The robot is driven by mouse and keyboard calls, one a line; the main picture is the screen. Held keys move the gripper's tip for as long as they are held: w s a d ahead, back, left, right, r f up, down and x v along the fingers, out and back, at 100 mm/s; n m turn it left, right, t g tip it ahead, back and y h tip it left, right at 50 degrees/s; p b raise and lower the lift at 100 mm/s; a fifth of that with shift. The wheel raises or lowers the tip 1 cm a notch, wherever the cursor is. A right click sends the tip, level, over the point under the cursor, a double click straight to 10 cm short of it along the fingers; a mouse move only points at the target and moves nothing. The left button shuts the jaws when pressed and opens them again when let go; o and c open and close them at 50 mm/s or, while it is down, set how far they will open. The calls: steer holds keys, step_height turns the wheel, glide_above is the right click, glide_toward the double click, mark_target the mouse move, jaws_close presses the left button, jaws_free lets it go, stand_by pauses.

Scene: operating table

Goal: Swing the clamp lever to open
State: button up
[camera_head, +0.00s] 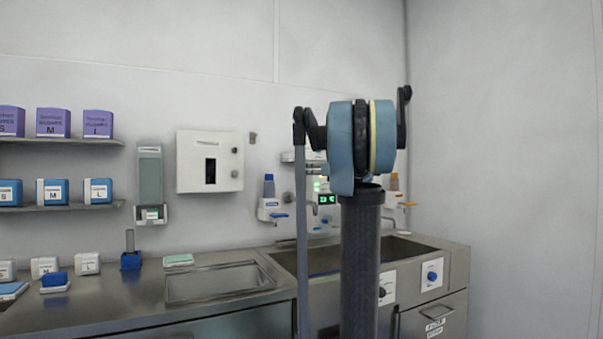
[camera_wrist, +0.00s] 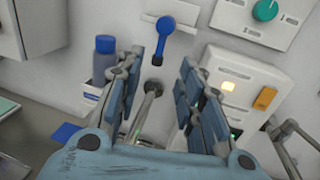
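A blue lever (camera_wrist: 164,43) with a round hub (camera_wrist: 166,25) is on the wall at the top of the wrist view. Its arm hangs down, with its lower end between my fingertips in the picture. I cannot tell for sure that it is the clamp lever. My gripper (camera_wrist: 162,57) is open, with one blue-and-black finger on each side and nothing held. No touch with the lever shows, and its depth is unclear. In the head view my arm hides part of the wall over the sink.
A metal spout (camera_wrist: 151,92) shows between the fingers. A blue-capped bottle (camera_wrist: 104,62) in a holder is at left. A white box (camera_wrist: 229,86) with a lit button and orange switch is at right. The steel counter (camera_head: 120,300) and sink (camera_head: 405,247) lie below.

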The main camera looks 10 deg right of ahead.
mark_target(299, 167)
steer(key=x, duration=0.7)
steer(key=shift+w, duration=0.2)
steer(key=shift+a, duration=0.1)
jaws_close()
